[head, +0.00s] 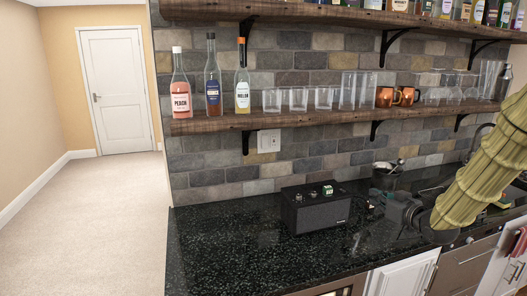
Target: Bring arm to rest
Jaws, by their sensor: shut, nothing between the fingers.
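My arm, in a ribbed olive-yellow sleeve, comes in from the right edge in the head view and slopes down to the left over the counter. At its end is my dark grey gripper (385,207), which is shut and empty. It is in front of the right part of the black stone counter (235,255), to the right of a black speaker box (316,207). The fingertips are dark against the dark counter and hard to make out. I cannot tell the exact gap between the gripper and the counter.
A wooden shelf (215,124) holds bottles, glasses and copper mugs (385,97). The counter's left part is clear. Open carpet (85,225) leads to a white door (115,95).

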